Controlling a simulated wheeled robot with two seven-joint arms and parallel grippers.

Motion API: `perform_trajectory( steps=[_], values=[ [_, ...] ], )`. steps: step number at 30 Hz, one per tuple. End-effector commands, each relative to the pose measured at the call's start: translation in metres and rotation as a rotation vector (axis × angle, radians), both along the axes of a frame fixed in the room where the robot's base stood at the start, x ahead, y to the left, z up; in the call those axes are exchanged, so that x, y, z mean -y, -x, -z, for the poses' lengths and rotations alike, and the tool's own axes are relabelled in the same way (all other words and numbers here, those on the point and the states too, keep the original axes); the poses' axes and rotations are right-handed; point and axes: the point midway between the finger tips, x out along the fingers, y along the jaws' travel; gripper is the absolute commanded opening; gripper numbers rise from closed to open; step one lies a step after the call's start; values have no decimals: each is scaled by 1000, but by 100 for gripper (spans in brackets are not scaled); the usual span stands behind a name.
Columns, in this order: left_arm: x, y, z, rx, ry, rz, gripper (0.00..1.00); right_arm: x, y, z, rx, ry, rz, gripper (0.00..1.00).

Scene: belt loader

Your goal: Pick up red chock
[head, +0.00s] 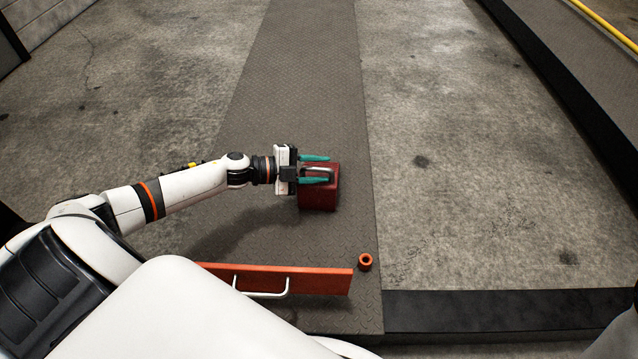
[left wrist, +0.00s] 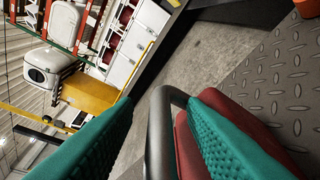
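The red chock (head: 318,198) is a dark red block with a grey loop handle on top. It stands on the dark tread-plate strip in the middle of the head view. My left gripper (head: 327,169) is over the top of the chock, with its two teal fingers apart on either side of the handle. In the left wrist view the handle (left wrist: 160,135) rises between the fingers, with a clear gap beside the left finger. The red body (left wrist: 186,150) is partly hidden behind the right finger. My right gripper is not in view.
An orange-red bar (head: 325,280) with a pale handle lies nearer to me, with a small orange ring (head: 365,261) at its right end. A dark raised edge with a yellow rail (head: 605,22) runs along the right. Concrete floor (head: 450,150) beside the strip is clear.

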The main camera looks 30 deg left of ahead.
Motion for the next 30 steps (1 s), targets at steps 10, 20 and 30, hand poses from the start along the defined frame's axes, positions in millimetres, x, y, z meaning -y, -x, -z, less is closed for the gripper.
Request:
perform_trajectory(
  steps=[10,20,30],
  values=[
    [0,1,0,0,0,0,0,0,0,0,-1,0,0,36],
    [0,0,-2,4,0,1,0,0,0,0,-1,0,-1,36],
    [0,0,-19,4,0,1,0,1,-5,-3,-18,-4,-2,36]
  ],
)
